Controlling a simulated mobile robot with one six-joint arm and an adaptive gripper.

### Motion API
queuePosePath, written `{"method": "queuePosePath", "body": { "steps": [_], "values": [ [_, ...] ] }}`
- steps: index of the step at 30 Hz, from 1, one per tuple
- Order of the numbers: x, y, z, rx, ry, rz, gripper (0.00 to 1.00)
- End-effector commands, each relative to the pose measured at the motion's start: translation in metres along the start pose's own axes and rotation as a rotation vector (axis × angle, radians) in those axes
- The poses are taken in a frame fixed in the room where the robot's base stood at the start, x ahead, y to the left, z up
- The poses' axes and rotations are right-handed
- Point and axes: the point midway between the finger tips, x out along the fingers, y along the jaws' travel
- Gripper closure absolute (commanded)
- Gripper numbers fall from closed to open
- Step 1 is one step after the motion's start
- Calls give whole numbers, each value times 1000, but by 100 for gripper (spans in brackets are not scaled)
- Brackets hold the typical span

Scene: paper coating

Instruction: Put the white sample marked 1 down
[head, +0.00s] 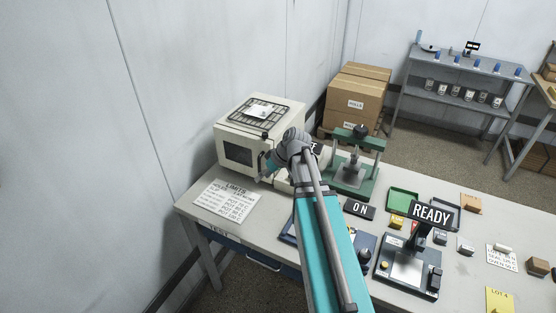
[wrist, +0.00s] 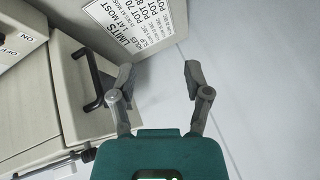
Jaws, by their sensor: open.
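My gripper (wrist: 160,73) is open in the wrist view, with nothing between its fingers. In the head view my gripper (head: 264,175) is beside the front of the cream oven-like box (head: 237,155), mostly hidden by my arm. A white piece (head: 259,111) lies on the dark rack (head: 283,110) on top of that box, away from my gripper. I cannot read a mark 1 on it, so I cannot tell if it is the sample. No white sample shows in the wrist view.
A limits sheet (head: 225,200) lies in front of the box; it also shows in the wrist view (wrist: 140,25). A black handle (wrist: 88,78) is close to the left finger. A green press (head: 354,170) and a READY station (head: 405,270) stand to the right.

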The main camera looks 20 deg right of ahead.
Motion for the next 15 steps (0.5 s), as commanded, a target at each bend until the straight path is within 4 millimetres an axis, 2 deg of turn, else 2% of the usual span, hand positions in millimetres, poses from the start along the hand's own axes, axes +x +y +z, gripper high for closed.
{"method": "queuePosePath", "body": {
  "steps": [1, 6, 15],
  "values": [
    [11, -18, 11, 24, -48, 16, 37],
    [35, -55, 38, 129, -191, 106, 37],
    [56, -105, 83, 287, -353, 325, 37]
  ]
}}
